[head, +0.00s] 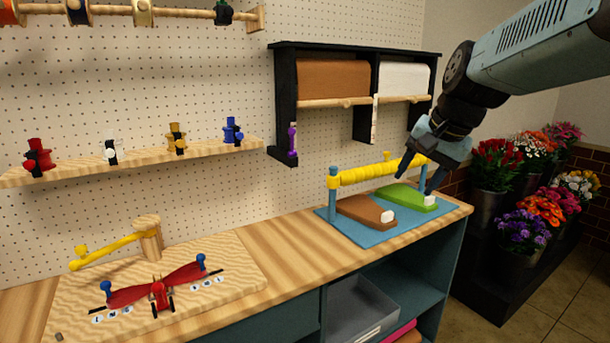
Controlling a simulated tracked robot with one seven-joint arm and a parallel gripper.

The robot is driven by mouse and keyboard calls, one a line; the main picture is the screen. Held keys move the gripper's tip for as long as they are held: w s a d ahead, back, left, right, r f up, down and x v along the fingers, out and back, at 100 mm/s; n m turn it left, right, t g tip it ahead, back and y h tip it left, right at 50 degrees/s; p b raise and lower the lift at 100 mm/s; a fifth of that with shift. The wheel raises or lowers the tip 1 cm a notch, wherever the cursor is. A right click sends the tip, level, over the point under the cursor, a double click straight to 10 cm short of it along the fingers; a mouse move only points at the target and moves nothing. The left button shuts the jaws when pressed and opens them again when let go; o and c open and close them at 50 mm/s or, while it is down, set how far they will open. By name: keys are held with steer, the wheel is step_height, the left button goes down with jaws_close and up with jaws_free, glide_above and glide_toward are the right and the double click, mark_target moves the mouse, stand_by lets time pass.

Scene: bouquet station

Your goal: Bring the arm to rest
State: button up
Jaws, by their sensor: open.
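My gripper (417,180) hangs from my arm at the upper right. Its fingers point down and stand apart, with nothing seen between them. The fingertips are over or beside the green piece (402,196), which has a white tab on its end. I cannot tell whether they touch it. The green piece and a brown piece (362,211) with a white tab lie on a blue base (383,232) under a yellow roller bar (360,176) on blue posts.
The wooden bench (290,240) carries a board (200,318) with a red bow and a yellow lever. A dark rack (284,100) with brown and white rolls hangs on the pegboard, close to my gripper. Flower buckets (490,204) stand at the right. A shelf (200,158) holds small coloured spools.

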steer(key=s+d+f+n+h, duration=0.1)
steer(key=s+f+n, duration=0.1)
steer(key=s, duration=0.4)
steer(key=s+d+f+n+h, duration=0.1)
steer(key=s+f+n, duration=0.2)
steer(key=s, duration=0.4)
steer(key=shift+s+n+t, duration=0.15)
steer(key=shift+n+t, duration=0.25)
steer(key=shift+n, duration=0.4)
